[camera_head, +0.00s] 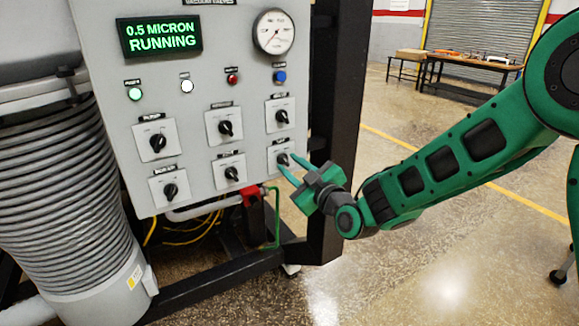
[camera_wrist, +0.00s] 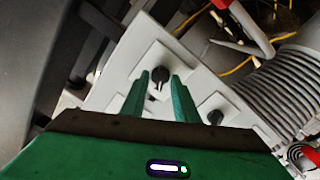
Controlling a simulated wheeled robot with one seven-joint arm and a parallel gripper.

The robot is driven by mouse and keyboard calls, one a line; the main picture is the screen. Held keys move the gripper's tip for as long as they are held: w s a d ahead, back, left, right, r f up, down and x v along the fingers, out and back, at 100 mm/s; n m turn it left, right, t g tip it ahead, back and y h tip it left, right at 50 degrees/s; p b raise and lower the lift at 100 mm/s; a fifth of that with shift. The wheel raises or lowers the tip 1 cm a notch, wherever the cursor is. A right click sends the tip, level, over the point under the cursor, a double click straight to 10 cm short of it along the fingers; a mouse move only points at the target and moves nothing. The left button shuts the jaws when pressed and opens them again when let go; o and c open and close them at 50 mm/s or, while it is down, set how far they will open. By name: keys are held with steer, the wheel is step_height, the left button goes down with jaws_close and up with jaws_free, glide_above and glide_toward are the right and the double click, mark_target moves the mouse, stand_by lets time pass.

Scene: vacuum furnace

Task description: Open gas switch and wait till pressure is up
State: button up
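The grey control panel (camera_head: 200,75) carries several rotary switches on white plates. The lower-right switch (camera_head: 283,159) is the one at my gripper; its small label is too blurred to read. My gripper (camera_head: 287,164) is open in front of it, one finger to either side of the black knob. In the wrist view the knob (camera_wrist: 160,76) shows between the two fingertips, with gaps beside it, so the fingers do not look closed on it. The green display (camera_head: 160,37) reads "0.5 MICRON RUNNING". The round pressure gauge (camera_head: 273,32) sits at the upper right; its exact reading is unclear.
Another switch (camera_head: 232,172) lies just left of my gripper, and one (camera_head: 282,115) just above. A red valve handle (camera_head: 250,196) and green pipe are below the panel. A dark frame post (camera_head: 336,120) stands at right.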

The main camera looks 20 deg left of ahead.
steer(key=shift+w+a, duration=0.2)
steer(key=shift+a, duration=0.05)
